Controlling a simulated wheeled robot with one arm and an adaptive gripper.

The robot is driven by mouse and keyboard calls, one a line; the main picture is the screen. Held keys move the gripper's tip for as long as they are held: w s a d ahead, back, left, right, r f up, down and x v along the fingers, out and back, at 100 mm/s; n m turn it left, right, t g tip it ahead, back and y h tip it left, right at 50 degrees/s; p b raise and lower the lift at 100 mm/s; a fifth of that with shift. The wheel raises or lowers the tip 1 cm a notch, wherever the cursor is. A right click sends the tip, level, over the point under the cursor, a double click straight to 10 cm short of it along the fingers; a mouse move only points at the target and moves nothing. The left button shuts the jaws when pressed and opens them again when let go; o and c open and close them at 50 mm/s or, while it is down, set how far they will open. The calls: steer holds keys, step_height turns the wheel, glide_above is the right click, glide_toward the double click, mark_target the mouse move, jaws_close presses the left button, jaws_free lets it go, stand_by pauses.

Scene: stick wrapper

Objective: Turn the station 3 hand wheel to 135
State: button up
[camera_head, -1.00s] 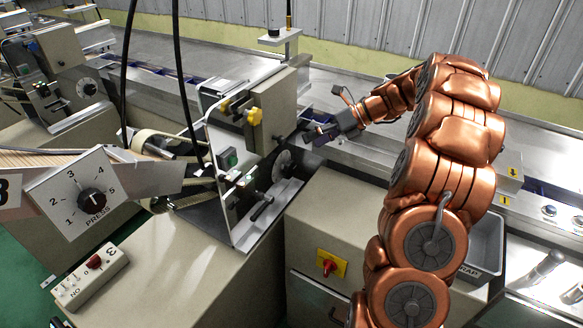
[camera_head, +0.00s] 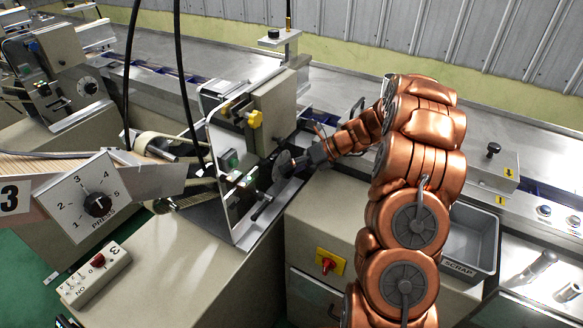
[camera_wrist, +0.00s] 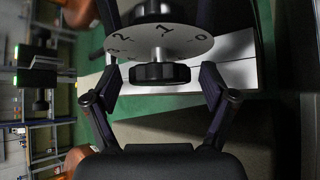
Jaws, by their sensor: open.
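The station 3 hand wheel shows in the wrist view as a dark ribbed knob (camera_wrist: 160,73) on a short shaft, with a pale disk (camera_wrist: 185,42) bearing 2, 1 and 0 behind it. In the head view its disk (camera_head: 281,164) stands on the side of the station 3 machine, partly hidden by my gripper (camera_head: 297,161). My gripper is open. In the wrist view its fingers (camera_wrist: 161,82) stand on either side of the knob, with a visible gap on each side. The 135 mark cannot be made out.
A PRESS dial (camera_head: 98,205) and a switch box marked 3 (camera_head: 95,275) are at the left. A yellow knob (camera_head: 255,119) sticks out above the wheel. A red switch (camera_head: 328,265) is on the cabinet below my arm. A grey scrap bin (camera_head: 470,240) stands at the right.

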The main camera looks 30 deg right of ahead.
steer(key=shift+c, duration=0.2)
steer(key=c, duration=1.1)
steer(key=shift+c, duration=0.2)
